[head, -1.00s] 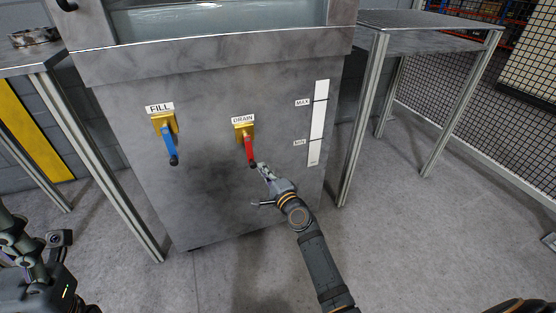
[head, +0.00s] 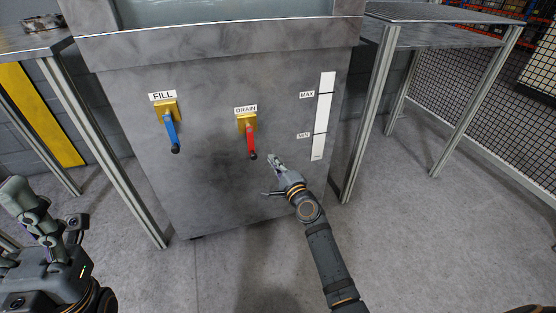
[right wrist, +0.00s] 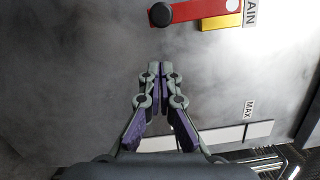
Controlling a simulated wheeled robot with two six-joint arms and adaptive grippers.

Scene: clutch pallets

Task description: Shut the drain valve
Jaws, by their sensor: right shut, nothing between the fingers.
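The drain valve has a yellow body (head: 246,122) and a red lever (head: 251,140) with a black end, under the DRAIN label on the tank front. The lever hangs down in the head view. In the right wrist view the red lever (right wrist: 200,9) lies across the top, its black knob left of the yellow plate. My right gripper (head: 272,158) is shut and empty, to the right of the lever's black end and apart from it. Its closed fingertips show in the right wrist view (right wrist: 160,68), below the knob. My left gripper (head: 18,192) is at the lower left, far from the valve; its jaws are unclear.
The blue-levered fill valve (head: 171,130) is left of the drain valve, its lever also hanging down. A white level gauge (head: 323,115) is to the right. Metal tables stand on both sides of the tank (head: 210,190). The floor in front is clear.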

